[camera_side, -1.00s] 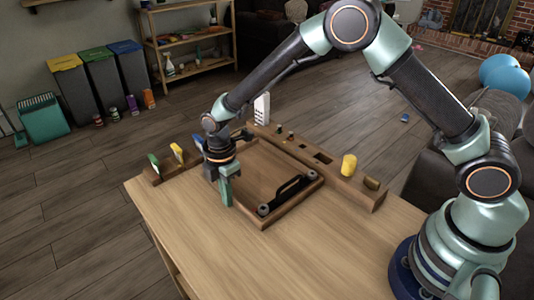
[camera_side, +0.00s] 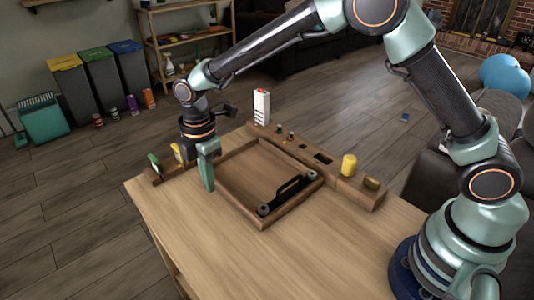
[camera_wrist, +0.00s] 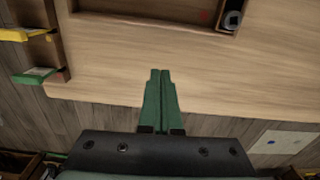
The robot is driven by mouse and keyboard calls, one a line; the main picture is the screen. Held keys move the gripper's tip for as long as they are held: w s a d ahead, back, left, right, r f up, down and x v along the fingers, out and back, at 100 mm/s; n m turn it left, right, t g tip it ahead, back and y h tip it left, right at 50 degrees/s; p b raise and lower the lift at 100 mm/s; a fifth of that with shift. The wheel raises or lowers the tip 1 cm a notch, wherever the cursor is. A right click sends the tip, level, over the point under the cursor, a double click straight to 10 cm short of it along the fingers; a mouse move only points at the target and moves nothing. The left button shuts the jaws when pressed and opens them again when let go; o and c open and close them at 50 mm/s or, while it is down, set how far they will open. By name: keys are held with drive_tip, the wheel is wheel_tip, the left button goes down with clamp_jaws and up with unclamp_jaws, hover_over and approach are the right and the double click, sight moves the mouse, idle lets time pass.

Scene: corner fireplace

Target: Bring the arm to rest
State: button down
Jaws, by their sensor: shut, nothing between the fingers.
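My gripper (camera_side: 208,186) is shut and empty. In the side view it hangs with its fingers pointing down, above the table (camera_side: 300,255) at the left edge of the wooden tray (camera_side: 243,208). In the wrist view the two green fingertips (camera_wrist: 160,72) lie together over the bare tabletop (camera_wrist: 220,75), with nothing between them. My arm reaches from its base at the right across the table.
A black-handled item (camera_side: 288,194) lies in the tray. A small rack (camera_side: 172,170) with green and yellow pieces is at the left. The table's front is clear.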

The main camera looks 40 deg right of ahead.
drive_tip(key=s+d+r+m+t, duration=0.1)
drive_tip(key=s+d+r+m, duration=0.25)
drive_tip(key=d+r, duration=0.3)
drive_tip(key=s+d+r+m+t, duration=0.2)
drive_tip(key=d+r+m, duration=0.35)
drive_tip(key=r, duration=0.25)
drive_tip(key=s+d+r+m+t, duration=0.2)
drive_tip(key=s+d+m, duration=0.7)
drive_tip(key=s, duration=0.1)
drive_tip(key=shift+d+r+t, duration=0.15)
drive_tip(key=shift+d+t, duration=0.05)
drive_tip(key=shift+t, duration=0.1)
